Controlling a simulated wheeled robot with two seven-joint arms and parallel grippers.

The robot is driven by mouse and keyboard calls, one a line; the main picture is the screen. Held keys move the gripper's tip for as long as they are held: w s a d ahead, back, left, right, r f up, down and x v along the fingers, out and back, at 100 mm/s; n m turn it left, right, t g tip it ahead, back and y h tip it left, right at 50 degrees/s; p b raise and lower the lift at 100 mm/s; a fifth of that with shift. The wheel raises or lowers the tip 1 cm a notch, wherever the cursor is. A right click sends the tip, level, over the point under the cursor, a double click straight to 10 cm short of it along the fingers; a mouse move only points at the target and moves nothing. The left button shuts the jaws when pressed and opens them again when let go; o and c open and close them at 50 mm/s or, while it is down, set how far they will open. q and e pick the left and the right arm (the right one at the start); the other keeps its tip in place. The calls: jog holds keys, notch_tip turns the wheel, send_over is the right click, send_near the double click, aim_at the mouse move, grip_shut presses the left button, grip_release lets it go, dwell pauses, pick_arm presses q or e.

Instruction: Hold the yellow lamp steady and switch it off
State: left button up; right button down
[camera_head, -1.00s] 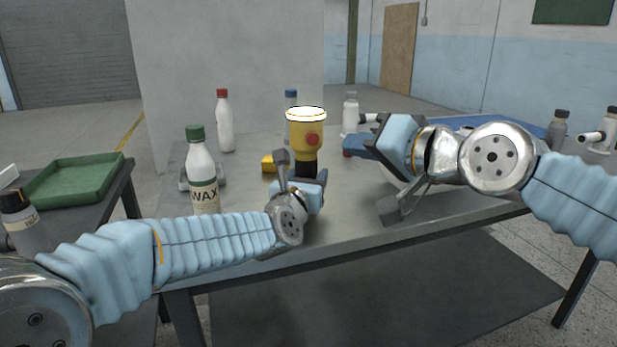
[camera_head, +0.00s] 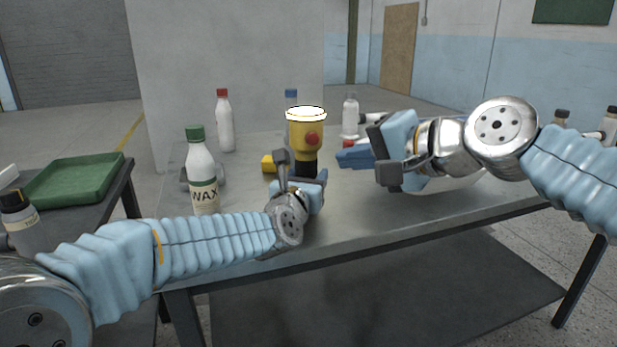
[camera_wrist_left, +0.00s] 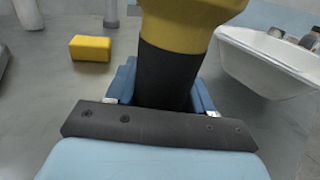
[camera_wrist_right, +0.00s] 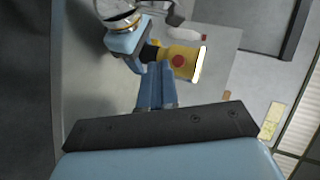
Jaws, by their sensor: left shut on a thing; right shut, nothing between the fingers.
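The yellow lamp (camera_head: 300,128) stands upright with a bright white top, a red button (camera_head: 312,138) on its side and a black handle (camera_wrist_left: 168,75). My left gripper (camera_head: 308,182) is shut around the black handle, low on the lamp. My right gripper (camera_head: 341,157) is shut and empty, just right of the lamp and slightly below button height, its fingers pointing left. In the right wrist view the lamp (camera_wrist_right: 185,60) and button (camera_wrist_right: 178,61) lie just beyond the closed fingertips (camera_wrist_right: 155,68). The fingers look apart from the button.
A WAX bottle (camera_head: 202,170) with a green cap stands left of the lamp. A yellow block (camera_head: 268,164) and a red-capped bottle (camera_head: 225,125) are behind it. A white tub shell (camera_wrist_left: 265,62) lies to the right. A green tray (camera_head: 75,180) is on the left side table.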

aim_at(312, 139)
jog(key=w+a+m+g+y, duration=0.1)
jog(key=w+a+m+g, duration=0.2)
jog(key=w, duration=0.3)
jog(key=shift+w+a+m, duration=0.3)
jog(key=shift+a, duration=0.15)
jog(key=shift+w, duration=0.1)
dwell(1.9)
jog(key=shift+w+a, duration=0.1)
jog(key=shift+w, duration=0.3)
dwell(0.4)
jog(key=shift+s, duration=0.55)
jog(key=shift+s, duration=0.1)
